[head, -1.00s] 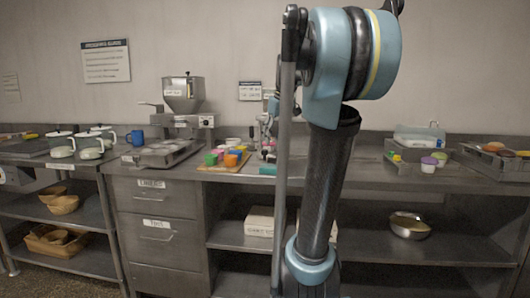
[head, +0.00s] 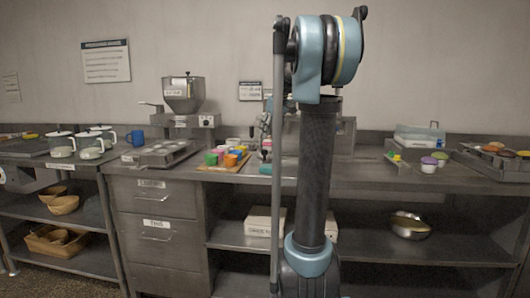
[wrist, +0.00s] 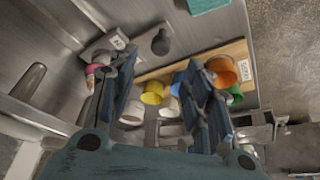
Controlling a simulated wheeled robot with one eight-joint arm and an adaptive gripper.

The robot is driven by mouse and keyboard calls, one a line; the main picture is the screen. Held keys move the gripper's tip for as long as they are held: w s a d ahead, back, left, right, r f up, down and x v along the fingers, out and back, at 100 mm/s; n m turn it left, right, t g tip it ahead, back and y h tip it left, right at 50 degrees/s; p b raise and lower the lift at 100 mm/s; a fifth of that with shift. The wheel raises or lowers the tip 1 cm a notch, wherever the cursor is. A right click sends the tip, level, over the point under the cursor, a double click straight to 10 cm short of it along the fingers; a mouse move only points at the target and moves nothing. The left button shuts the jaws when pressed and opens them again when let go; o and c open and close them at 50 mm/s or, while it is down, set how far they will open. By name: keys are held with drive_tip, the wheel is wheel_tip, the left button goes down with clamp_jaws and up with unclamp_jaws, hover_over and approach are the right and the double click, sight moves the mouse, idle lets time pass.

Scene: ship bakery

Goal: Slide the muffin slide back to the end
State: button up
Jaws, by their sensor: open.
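In the wrist view the two blue fingers of my gripper (wrist: 165,80) are open and nothing is held between them. They are above coloured cups on a wooden board (wrist: 190,62). A small grey metal piece with a label (wrist: 106,43) lies beyond the left finger, near a dark round knob (wrist: 160,42). I cannot tell whether this piece is the muffin slide. In the head view a muffin tin (head: 160,154) sits on the counter in front of the hopper machine (head: 183,98). My gripper is mostly hidden behind my arm there.
Cups stand close under my fingers, among them a yellow cup (wrist: 152,93) and an orange cup (wrist: 222,70). A teal item (head: 265,169) lies at the counter front. A blue mug (head: 135,138) stands left of the machine.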

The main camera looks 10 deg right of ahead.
drive_tip(key=x, duration=1)
clamp_jaws()
